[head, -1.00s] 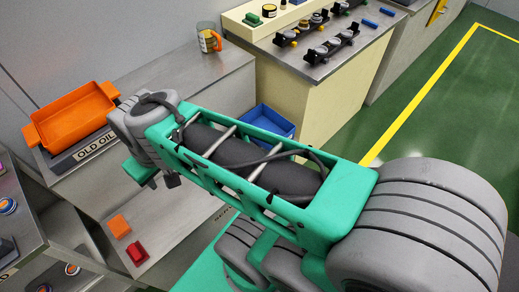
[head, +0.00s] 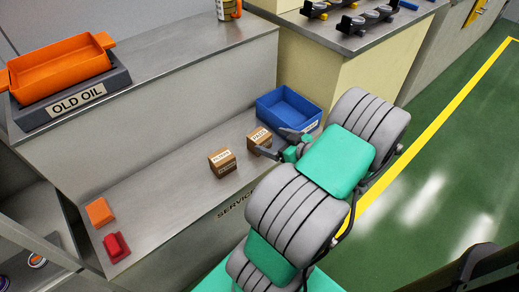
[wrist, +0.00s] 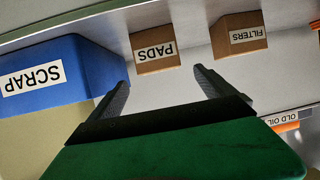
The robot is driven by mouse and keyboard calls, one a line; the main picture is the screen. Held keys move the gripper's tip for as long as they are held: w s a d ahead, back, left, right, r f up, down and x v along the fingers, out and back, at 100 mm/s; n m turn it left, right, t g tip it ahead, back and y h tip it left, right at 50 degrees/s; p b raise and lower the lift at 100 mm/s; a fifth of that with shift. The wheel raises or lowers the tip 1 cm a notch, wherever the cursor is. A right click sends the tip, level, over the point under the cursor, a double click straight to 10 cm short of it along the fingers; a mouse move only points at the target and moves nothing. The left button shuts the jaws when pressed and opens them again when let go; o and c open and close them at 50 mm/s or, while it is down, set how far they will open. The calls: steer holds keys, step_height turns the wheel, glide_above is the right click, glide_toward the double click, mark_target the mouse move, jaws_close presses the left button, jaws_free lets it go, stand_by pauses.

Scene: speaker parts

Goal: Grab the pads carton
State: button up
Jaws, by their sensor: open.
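The pads carton (head: 259,141) is a small brown box with a white PADS label on the lower steel shelf. In the wrist view the pads carton (wrist: 155,60) appears upside down, beyond and between the fingertips, closer to the left one. My gripper (head: 283,143) is open beside the carton, on its right in the head view. In the wrist view my gripper (wrist: 160,80) has its two dark fingers spread with nothing between them. From these views I cannot tell whether a finger touches the carton.
A similar filters carton (head: 222,163) stands close by on the left. A blue scrap bin (head: 289,108) sits just behind my gripper. An orange block (head: 99,212) and a red block (head: 116,246) lie at the shelf's left end. The shelf between is bare.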

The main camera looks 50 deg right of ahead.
mark_target(260, 135)
steer(key=b+x, duration=0.1)
steer(key=x, duration=0.6)
steer(key=shift+w, duration=0.2)
steer(key=c, duration=1.5)
steer(key=shift+r, duration=0.1)
steer(key=shift+c, duration=0.2)
